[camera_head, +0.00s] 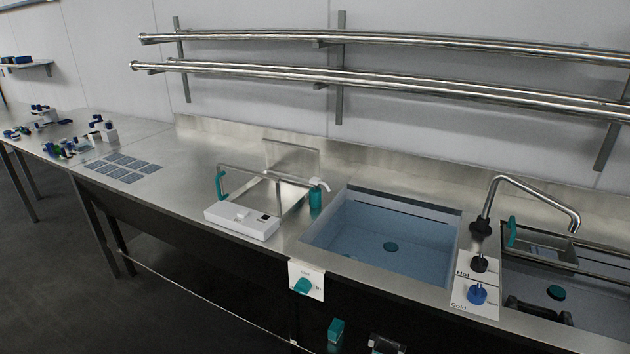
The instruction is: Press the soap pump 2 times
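The soap pump (316,197) is a small teal bottle with a white pump head and a spout. It stands upright on the steel counter, just left of the left sink and at the right end of the white box-based frame. Its white head is up above the bottle, and nothing touches it from above. Neither of my grippers can be made out in the head view.
A white box (241,221) with a steel frame stands left of the pump. The blue-tinted left sink (390,240) lies to its right, with a tap (530,190) beyond. A teal knob (304,286) sits on the counter front. Two steel rails run above.

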